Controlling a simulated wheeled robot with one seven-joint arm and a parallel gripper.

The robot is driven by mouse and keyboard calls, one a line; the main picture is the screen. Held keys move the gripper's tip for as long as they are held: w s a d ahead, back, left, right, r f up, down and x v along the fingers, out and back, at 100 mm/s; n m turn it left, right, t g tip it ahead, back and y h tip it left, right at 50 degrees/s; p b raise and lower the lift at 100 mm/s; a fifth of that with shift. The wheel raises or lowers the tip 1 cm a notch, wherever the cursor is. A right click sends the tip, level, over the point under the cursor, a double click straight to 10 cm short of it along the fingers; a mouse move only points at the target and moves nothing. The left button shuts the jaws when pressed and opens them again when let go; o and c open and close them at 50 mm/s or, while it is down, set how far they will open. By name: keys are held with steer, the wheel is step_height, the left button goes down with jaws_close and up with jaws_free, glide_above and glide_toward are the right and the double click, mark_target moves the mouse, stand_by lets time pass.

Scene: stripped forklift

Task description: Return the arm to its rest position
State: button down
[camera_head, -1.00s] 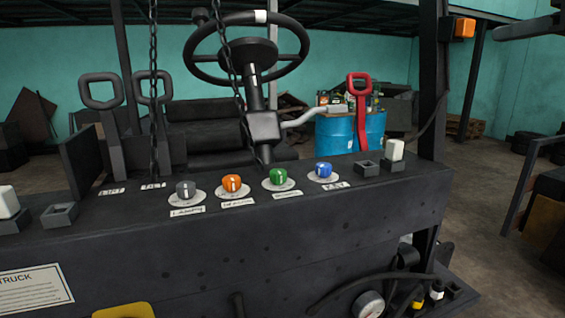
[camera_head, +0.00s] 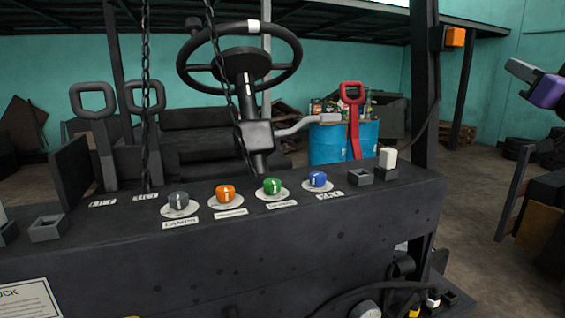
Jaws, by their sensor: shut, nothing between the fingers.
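My gripper (camera_head: 522,72) shows at the right edge, a dark end and a purple part pointing left. It is in the air, apart from the forklift and holding nothing. The rest of the arm is mostly outside the picture. The stripped forklift's dark console (camera_head: 250,250) fills the lower part. On it are a grey knob (camera_head: 178,201), an orange knob (camera_head: 225,193), a green knob (camera_head: 272,186) and a blue knob (camera_head: 318,179). A red-handled lever (camera_head: 353,118) stands upright behind its right part.
The steering wheel (camera_head: 240,55) and hanging chains (camera_head: 146,90) rise above the console. A dark post (camera_head: 424,90) with an orange lamp (camera_head: 454,37) stands between the console and my gripper. A blue drum (camera_head: 328,143) is behind. Floor shows at right.

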steer(key=s+a+f+m+h, duration=0.1)
steer(key=s+a+f+h, duration=0.3)
steer(key=f, duration=0.7)
steer(key=s+a+f+m+y, duration=0.1)
steer(key=s+a+f, duration=0.3)
steer(key=f, duration=0.7)
steer(key=s+a+f+m+h, duration=0.2)
steer(key=s+f, duration=0.4)
steer(key=f, duration=0.5)
steer(key=s+a+f+n+g+y, duration=0.2)
steer(key=s+a+f, duration=0.3)
steer(key=s, duration=0.7)
steer(key=s+a+f+n+g+y, duration=0.2)
steer(key=s+a+f, duration=0.4)
steer(key=s, duration=0.6)
steer(key=s+a+f+n+g+y, duration=0.1)
steer(key=s+a+f+g, duration=0.2)
steer(key=s, duration=1)
step_height(320, 180, down, 6)
steer(key=shift+a+r+n+y, duration=0.1)
steer(key=shift+a+n+y, duration=0.3)
steer(key=shift+a, duration=0.75)
steer(key=shift+s, duration=0.1)
